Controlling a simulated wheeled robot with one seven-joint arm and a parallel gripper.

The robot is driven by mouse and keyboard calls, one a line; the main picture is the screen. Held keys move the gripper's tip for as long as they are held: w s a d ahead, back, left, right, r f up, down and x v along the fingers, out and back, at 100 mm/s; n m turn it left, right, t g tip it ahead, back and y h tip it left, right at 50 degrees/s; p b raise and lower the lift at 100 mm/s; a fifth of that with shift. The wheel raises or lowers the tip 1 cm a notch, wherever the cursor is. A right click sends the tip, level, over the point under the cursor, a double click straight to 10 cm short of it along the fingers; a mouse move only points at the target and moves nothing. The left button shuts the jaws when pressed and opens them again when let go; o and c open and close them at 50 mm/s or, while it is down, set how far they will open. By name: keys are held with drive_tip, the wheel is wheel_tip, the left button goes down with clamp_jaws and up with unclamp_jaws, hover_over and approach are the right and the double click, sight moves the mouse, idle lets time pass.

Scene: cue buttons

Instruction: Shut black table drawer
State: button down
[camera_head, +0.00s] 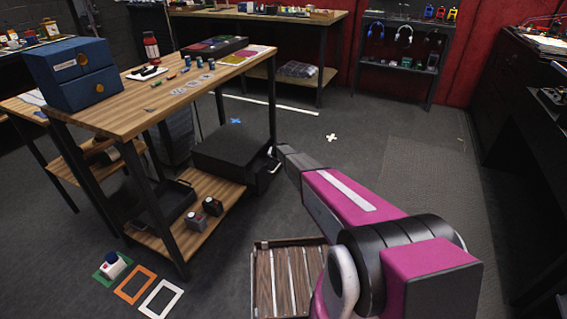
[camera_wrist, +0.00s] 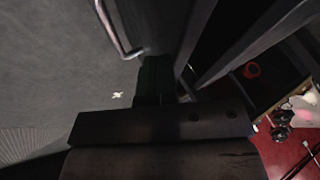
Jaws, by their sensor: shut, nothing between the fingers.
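The black drawer unit (camera_head: 232,150) sits on the lower shelf of the wooden table. Its front faces right, with a light metal handle (camera_head: 273,168) low on it. The front part seems to stand out a little from the body, but how far is hard to tell. My gripper (camera_head: 283,151) is at the drawer front, shut and empty, and partly covers it. In the wrist view the shut fingers (camera_wrist: 154,80) are dark and point at the dark drawer front. The handle (camera_wrist: 120,30) shows beside them, to the left. I cannot tell whether they touch the front.
The wooden table (camera_head: 130,115) carries a blue two-drawer box (camera_head: 72,75) and small items. A slatted wooden crate (camera_head: 284,280) stands on the floor below my arm. Coloured floor frames (camera_head: 135,285) lie at the lower left. The floor right of the table is open.

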drive_tip(key=w+a, duration=0.3)
drive_tip(key=a, duration=0.3)
drive_tip(key=shift+w+a, duration=0.25)
drive_tip(key=shift+w, duration=0.15)
drive_tip(key=shift+a, duration=0.1)
drive_tip(key=s+d, duration=0.1)
drive_tip(key=d, duration=0.1)
drive_tip(key=s+d, duration=0.1)
drive_tip(key=d, duration=0.1)
drive_tip(key=shift+s+r, duration=0.1)
drive_tip(key=shift+s, duration=0.2)
drive_tip(key=v, duration=1.1)
drive_tip(key=s+d+r+n+g+h, duration=0.1)
drive_tip(key=s+d+r, duration=0.4)
drive_tip(key=s, duration=1.2)
drive_tip(key=s+d+r+n+g, duration=0.2)
drive_tip(key=s+d+r, duration=0.3)
drive_tip(key=s, duration=1.3)
drive_tip(key=s+d+r+n+g+h, duration=0.1)
drive_tip(key=s+d+r+g, duration=0.3)
drive_tip(key=s+r, duration=0.6)
drive_tip(key=s+d, duration=0.1)
drive_tip(key=s, duration=0.6)
drive_tip(key=shift+s+r+n+h, duration=0.2)
drive_tip(key=shift+n+h, duration=0.1)
drive_tip(key=shift+n, duration=0.1)
